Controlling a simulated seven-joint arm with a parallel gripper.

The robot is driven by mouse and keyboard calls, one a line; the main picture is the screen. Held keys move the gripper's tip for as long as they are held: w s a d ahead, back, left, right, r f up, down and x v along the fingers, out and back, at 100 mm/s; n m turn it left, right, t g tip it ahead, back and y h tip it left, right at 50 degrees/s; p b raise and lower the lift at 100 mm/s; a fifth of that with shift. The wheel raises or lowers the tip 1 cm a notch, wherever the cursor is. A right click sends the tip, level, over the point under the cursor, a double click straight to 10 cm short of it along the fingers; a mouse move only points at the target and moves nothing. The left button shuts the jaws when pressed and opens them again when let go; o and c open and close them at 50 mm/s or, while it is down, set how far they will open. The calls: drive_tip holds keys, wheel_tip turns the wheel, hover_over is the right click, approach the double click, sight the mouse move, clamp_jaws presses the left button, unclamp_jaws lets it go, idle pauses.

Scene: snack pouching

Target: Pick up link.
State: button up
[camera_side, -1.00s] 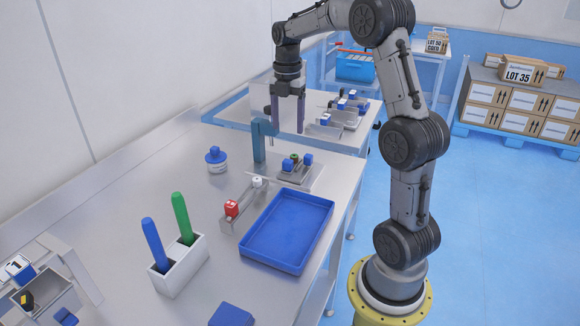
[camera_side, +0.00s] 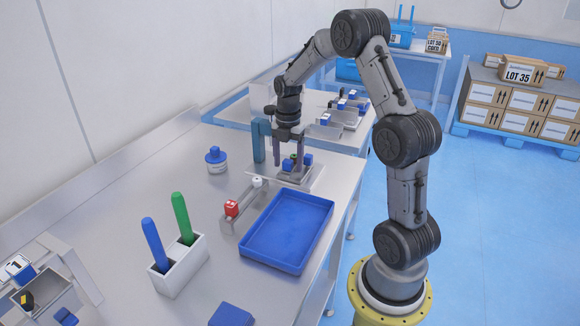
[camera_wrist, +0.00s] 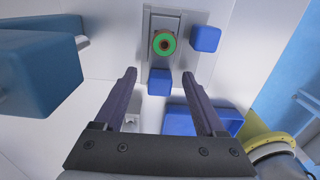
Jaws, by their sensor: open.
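A small round piece with a green ring around a brownish-red middle (camera_wrist: 164,43) sits on a grey metal fixture (camera_wrist: 160,22); it may be the link, but I cannot tell for sure. It also shows as a small green spot in the side view (camera_side: 294,157). One blue block (camera_wrist: 159,83) lies just below it in the wrist view, and another blue block (camera_wrist: 206,39) lies to its right. My gripper (camera_side: 290,163) is low over the fixture, pointing down. In the wrist view my gripper (camera_wrist: 159,71) is open, its fingers apart, with nothing clamped.
A teal post (camera_side: 259,140) stands close left of my gripper. A blue tray (camera_side: 248,252) lies in front, beside a rail with a red-and-white block (camera_side: 232,208). A blue-capped jar (camera_side: 216,160) and a white holder (camera_side: 180,268) with blue and green sticks stand left.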

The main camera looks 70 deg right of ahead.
drive_tip(key=shift+f, duration=0.55)
clamp_jaws()
drive_tip(key=shift+r, duration=0.1)
